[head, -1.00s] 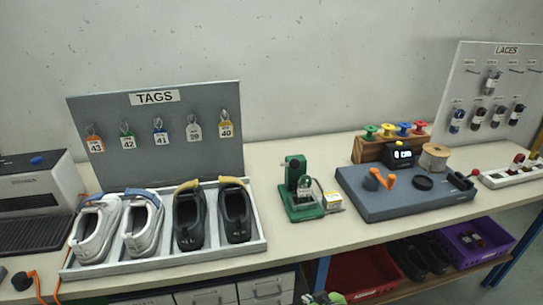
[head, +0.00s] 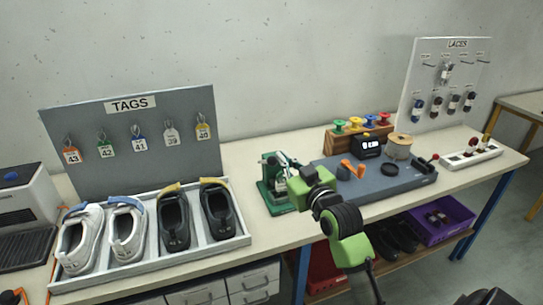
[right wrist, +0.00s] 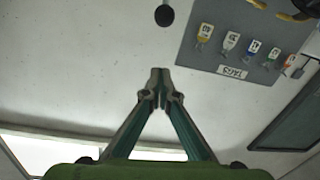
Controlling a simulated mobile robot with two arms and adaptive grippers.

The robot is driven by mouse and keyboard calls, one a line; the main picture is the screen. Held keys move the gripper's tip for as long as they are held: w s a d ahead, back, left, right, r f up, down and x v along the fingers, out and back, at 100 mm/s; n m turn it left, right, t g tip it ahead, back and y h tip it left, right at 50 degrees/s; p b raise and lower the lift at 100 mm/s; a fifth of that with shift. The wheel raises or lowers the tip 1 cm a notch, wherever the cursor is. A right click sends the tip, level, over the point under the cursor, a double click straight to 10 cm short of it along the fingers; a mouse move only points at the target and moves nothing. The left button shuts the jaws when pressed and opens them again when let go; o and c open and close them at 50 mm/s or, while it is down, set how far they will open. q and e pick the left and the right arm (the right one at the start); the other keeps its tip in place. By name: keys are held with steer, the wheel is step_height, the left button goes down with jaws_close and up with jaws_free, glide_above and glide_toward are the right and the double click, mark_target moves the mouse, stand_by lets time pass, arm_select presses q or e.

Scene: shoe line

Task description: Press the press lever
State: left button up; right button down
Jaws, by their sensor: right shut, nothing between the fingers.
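The green press (head: 268,188) stands on the bench, between the shoe tray and the grey lacing board. My right gripper (head: 286,163) is at the press in the head view, its fingers overlapping the upper part of it. In the right wrist view the two fingertips (right wrist: 160,76) meet, shut with nothing between them. A round black knob on a thin stem (right wrist: 164,15), which looks like the press lever's knob, shows beyond the fingertips, apart from them. The wrist view is upside down. The lever is hard to make out in the head view. My left gripper is not in view.
A shoe tray (head: 150,268) with several shoes and a tag board (head: 90,115) stand left of the press. The grey board (head: 385,185) with an orange-handled part and a spool rack (head: 340,140) stand right. A laces board (head: 404,95) is behind. The bench front is partly clear.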

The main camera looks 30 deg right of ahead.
steer(key=shift+w, duration=0.1)
steer(key=p, duration=0.3)
glide_above(272, 160)
steer(key=shift+w+a+f, duration=0.1)
steer(key=shift+w+a, duration=0.05)
steer(key=shift+w, duration=0.25)
steer(key=f, duration=0.1)
steer(key=s+f, duration=0.1)
steer(key=f, duration=0.1)
steer(key=shift+p, duration=0.4)
steer(key=shift+s+d+f, duration=0.2)
steer(key=shift+f, duration=0.3)
